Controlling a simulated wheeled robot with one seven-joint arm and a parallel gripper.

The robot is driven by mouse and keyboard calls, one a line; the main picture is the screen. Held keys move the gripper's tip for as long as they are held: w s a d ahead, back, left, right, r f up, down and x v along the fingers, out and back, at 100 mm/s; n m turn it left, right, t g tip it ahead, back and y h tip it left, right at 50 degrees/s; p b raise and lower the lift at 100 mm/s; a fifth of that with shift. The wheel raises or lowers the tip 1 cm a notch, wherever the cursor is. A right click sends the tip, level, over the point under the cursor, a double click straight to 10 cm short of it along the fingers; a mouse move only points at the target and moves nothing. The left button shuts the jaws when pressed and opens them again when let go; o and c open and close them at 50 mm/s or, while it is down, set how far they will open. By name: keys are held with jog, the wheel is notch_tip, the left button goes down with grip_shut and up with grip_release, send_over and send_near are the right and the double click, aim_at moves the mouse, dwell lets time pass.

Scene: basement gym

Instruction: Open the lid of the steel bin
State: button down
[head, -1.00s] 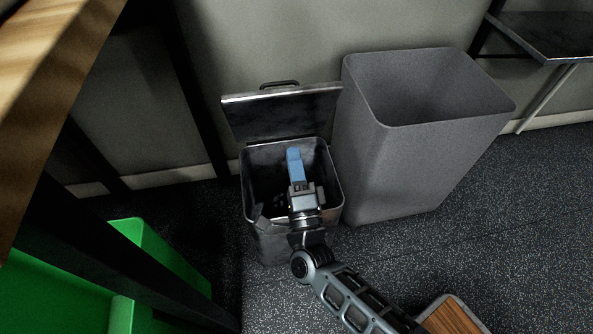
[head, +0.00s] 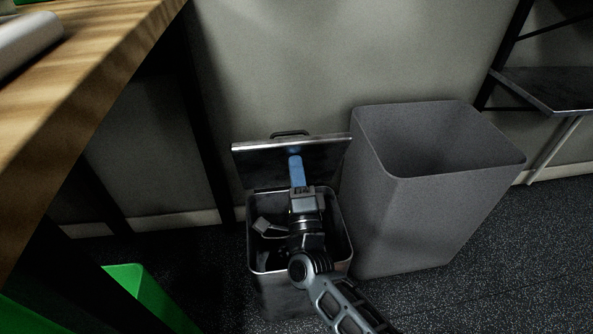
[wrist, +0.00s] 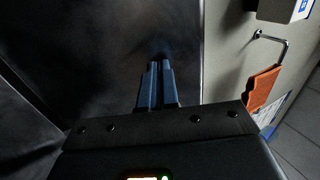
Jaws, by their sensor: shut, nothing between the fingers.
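The steel bin (head: 283,293) stands on the floor against the wall, its mouth open. Its lid (head: 254,165) is raised upright at the back of the bin, with a dark handle (head: 290,133) at its top edge. My gripper (head: 295,158) has its blue fingers together and empty, in front of the inner face of the lid. In the wrist view the closed fingers (wrist: 160,64) point at the dark metal of the lid (wrist: 110,45); whether the tips touch it I cannot tell. My arm hides part of the bin's opening.
A taller grey open bin (head: 435,215) stands close on the right. A wooden table (head: 90,70) is at the left, with a green container (head: 150,295) below it. A dark shelf (head: 545,90) is at the far right. Floor is clear at the lower right.

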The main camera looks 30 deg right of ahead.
aim_at(291, 134)
jog(key=w+r+p, duration=0.1)
jog(key=p, duration=0.1)
jog(key=w+d+r+g+p, duration=0.1)
jog(key=p, duration=0.2)
jog(key=w+g+p, duration=0.1)
jog(key=p, duration=0.2)
jog(key=shift+w+d+r+y, duration=0.25)
jog(key=shift+w+r+y, duration=0.05)
jog(key=shift+w+r, duration=0.1)
jog(key=shift+w+d+p, duration=0.15)
jog(key=shift+w+p, duration=0.15)
jog(key=shift+p, duration=0.5)
jog(key=shift+w+d+g, duration=0.2)
jog(key=shift+w+d, duration=0.1)
jog(key=shift+w, duration=0.45)
jog(key=shift+w+d+g, duration=0.2)
jog(key=shift+w+d, duration=0.1)
jog(key=shift+w, duration=0.4)
jog(key=shift+s, duration=0.15)
